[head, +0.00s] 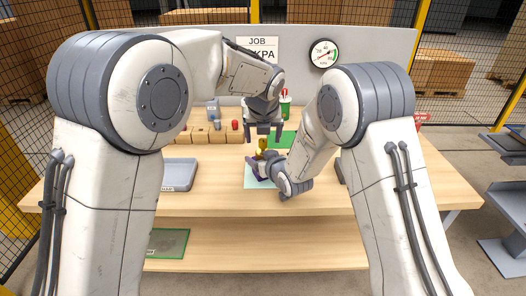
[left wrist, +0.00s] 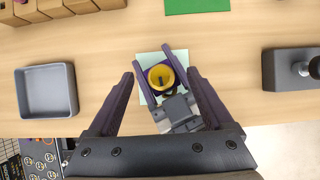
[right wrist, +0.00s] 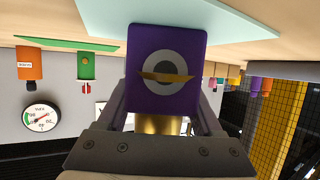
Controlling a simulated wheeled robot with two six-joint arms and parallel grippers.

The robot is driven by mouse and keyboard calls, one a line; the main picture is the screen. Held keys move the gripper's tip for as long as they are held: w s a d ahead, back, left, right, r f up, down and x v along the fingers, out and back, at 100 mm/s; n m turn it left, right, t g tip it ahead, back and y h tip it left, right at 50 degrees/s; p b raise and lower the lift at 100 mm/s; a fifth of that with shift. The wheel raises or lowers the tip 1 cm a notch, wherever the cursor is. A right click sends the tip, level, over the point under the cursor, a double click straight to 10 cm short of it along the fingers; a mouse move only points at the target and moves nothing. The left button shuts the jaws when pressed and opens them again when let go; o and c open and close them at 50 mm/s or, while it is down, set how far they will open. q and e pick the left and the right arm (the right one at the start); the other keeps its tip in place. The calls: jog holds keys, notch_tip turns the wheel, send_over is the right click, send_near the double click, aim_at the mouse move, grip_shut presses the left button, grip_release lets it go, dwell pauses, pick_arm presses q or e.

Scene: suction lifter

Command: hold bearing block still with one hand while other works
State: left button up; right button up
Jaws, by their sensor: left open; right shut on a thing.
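The purple bearing block (right wrist: 167,70) has a round grey ring with a dark centre on its face in the right wrist view. A gold cylindrical part (head: 262,145) stands on its top; from above in the left wrist view it is a yellow ring with a dark centre (left wrist: 161,77). The block is on a pale mat (left wrist: 143,88). My right gripper (head: 268,158) is shut on the block from the side, with a finger on either side. My left gripper (head: 263,136) points down above the gold part, open and empty, its fingers apart on either side of it.
A grey tray (head: 180,174) lies left on the table (head: 215,200). Several wooden bins (head: 200,134) and a green mat (head: 282,140) are behind. A dark device (left wrist: 291,70) is on the right. A gauge (head: 323,53) is on the back panel. Bare tabletop lies between tray and mat.

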pick_arm(q)
jog(key=shift+x, duration=1.05)
jog(key=shift+c, duration=0.3)
grip_shut()
jog(key=n+y, duration=0.1)
jog(key=n, duration=0.2)
jog(key=n+y, duration=0.2)
jog(key=n, duration=0.1)
jog(key=shift+d+g, duration=0.15)
jog(key=shift+g, duration=0.25)
jog(key=n+g+y, duration=0.1)
jog(key=n, duration=0.2)
jog(key=shift+n, duration=0.4)
jog(key=shift+n+g+y, duration=0.5)
jog(key=shift+n, duration=0.5)
jog(key=shift+c, duration=2.4)
grip_release()
